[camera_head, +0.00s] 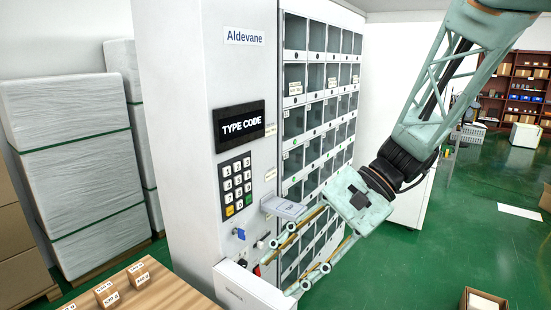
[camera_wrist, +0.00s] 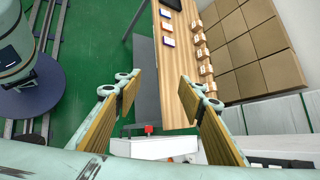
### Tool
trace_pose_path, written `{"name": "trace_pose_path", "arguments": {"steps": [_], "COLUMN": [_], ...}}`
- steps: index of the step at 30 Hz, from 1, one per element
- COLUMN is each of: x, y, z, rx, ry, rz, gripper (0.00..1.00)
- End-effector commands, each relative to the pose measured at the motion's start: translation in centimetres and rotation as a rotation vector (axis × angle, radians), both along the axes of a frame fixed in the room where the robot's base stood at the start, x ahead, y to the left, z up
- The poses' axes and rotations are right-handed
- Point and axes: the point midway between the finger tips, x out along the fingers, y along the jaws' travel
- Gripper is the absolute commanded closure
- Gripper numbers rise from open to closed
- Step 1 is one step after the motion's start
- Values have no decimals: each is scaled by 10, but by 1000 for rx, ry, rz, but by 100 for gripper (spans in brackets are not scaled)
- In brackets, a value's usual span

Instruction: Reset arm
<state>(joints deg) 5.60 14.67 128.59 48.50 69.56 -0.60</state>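My gripper (camera_head: 282,262) is in front of the vending machine (camera_head: 172,130), close to its lower front, beside a white bin or tray (camera_head: 250,287). In the wrist view my gripper (camera_wrist: 163,98) has its two fingers well apart with nothing between them. The fingers are above the white tray front (camera_wrist: 150,147), which carries a small red part (camera_wrist: 149,130). My arm reaches in from the upper right of the head view. The machine shows a "TYPE CODE" display (camera_head: 240,125) and a keypad (camera_head: 237,187).
A wooden table (camera_head: 170,291) with several small boxes (camera_head: 138,272) stands at the lower left; it also shows in the wrist view (camera_wrist: 174,95). Wrapped pallets (camera_head: 75,160) and cardboard boxes (camera_wrist: 245,50) are nearby. Green floor (camera_head: 430,275) is open at the right, with an open box (camera_head: 483,300).

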Motion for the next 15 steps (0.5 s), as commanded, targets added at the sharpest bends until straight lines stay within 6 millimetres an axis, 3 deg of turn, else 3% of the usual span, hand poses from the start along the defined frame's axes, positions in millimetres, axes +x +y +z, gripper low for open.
{"name": "trace_pose_path", "arguments": {"steps": [15], "x": [-59], "y": [-30], "z": [23], "rx": [-159], "ry": [-155], "rz": [121], "gripper": [64]}}
